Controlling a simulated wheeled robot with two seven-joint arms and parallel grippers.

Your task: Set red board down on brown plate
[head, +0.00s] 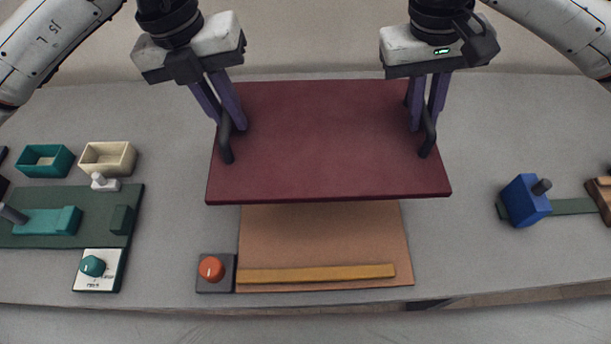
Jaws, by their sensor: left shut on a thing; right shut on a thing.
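The red board (325,140) is a flat dark red panel with a dark handle near each side edge. It appears raised above the table and covers the far part of the brown plate (320,240). The near part of the plate shows, with a yellow-brown bar (316,274) along its front. My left gripper (226,128) is shut on the board's left handle. My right gripper (424,125) is shut on its right handle. The board looks roughly level. The gap between board and plate is hard to judge.
An orange-red knob on a dark block (212,269) stands just left of the plate. At left are a green panel (75,215), a teal box (45,161), a cream box (108,158) and a dial (92,266). A blue block (524,200) is at right. Bare table lies between.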

